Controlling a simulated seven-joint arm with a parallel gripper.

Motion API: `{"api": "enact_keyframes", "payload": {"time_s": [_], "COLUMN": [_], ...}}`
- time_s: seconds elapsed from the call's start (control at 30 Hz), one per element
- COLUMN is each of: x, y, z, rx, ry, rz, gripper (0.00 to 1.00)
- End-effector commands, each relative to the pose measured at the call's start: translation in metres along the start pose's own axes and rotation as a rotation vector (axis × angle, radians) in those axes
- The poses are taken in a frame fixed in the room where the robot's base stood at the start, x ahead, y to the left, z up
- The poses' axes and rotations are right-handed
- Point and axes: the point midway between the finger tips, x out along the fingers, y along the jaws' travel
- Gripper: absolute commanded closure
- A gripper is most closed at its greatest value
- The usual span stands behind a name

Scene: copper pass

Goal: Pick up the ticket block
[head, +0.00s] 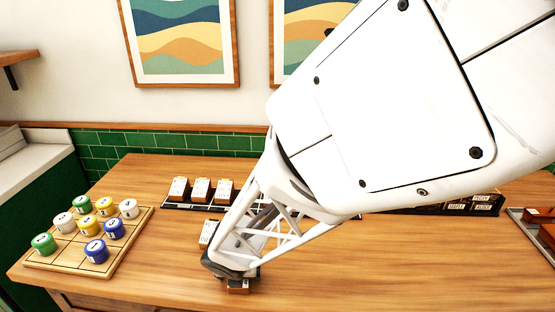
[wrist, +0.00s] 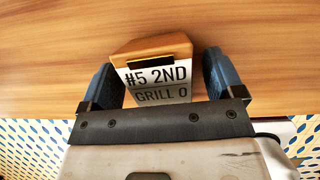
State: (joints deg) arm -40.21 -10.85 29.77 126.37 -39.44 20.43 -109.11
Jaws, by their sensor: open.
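The ticket block (wrist: 155,84) is a wooden block with a white face reading "#5 2ND" and "GRILL 0". In the wrist view it sits between the two blue fingers of my gripper (wrist: 158,68). The fingers are open, one on each side, with a visible gap on the right; on the left the gap is narrow. In the head view my gripper (head: 232,272) is low over the front of the wooden counter. A bit of the block (head: 238,287) shows below it; the rest is hidden by my arm.
A board with several numbered coloured discs (head: 40,259) lies at the left. A black rack (head: 180,206) with several ticket blocks stands at the back. Another white-faced block (head: 207,232) shows just behind my gripper. Dark labelled boxes (head: 459,207) and a tray (head: 517,220) are at the right.

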Motion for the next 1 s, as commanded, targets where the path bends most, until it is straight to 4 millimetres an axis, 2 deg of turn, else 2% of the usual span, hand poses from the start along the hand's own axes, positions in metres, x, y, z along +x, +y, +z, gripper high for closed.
{"api": "enact_keyframes", "payload": {"time_s": [0.47, 0.83, 1.0], "x": [0.0013, 0.0012, 0.0011], "y": [-0.0001, -0.0001, -0.0001], "z": [-0.0006, -0.0006, -0.0006], "rx": [0.000, 0.000, 0.000], "ry": [0.000, 0.000, 0.000], "rz": [0.000, 0.000, 0.000], "gripper": [0.13, 0.68, 0.69]}}
